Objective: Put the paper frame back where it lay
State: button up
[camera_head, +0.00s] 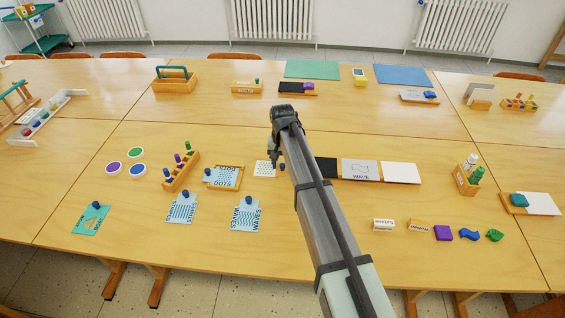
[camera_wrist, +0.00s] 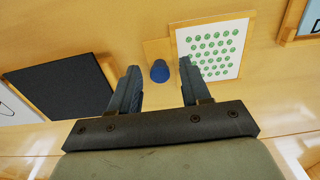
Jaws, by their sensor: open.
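A flat wooden frame (camera_wrist: 246,30) around a white card with green dots (camera_wrist: 211,48) lies on the table in the wrist view. I take it to be the paper frame. A blue knob (camera_wrist: 160,71) stands on its wooden tab (camera_wrist: 157,48). In the head view the dotted card (camera_head: 264,169) and knob (camera_head: 283,167) show just below my gripper (camera_head: 273,158). My gripper is open, with its fingertips (camera_wrist: 160,76) on either side of the knob in the wrist view. I cannot tell whether they touch it or how high they are.
A black panel (camera_head: 326,167), a grey "WAVE" card (camera_head: 360,170) and a white panel (camera_head: 401,173) lie to the right. A "DOTS" plate (camera_head: 220,177) lies on a wooden tray to the left. "WAVES" (camera_head: 247,216) and another blue card (camera_head: 181,208) lie nearer. Bare table lies between them.

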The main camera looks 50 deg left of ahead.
notch_tip(320, 180, up, 12)
jog(key=shift+r, duration=0.15)
dwell(0.5)
dwell(0.5)
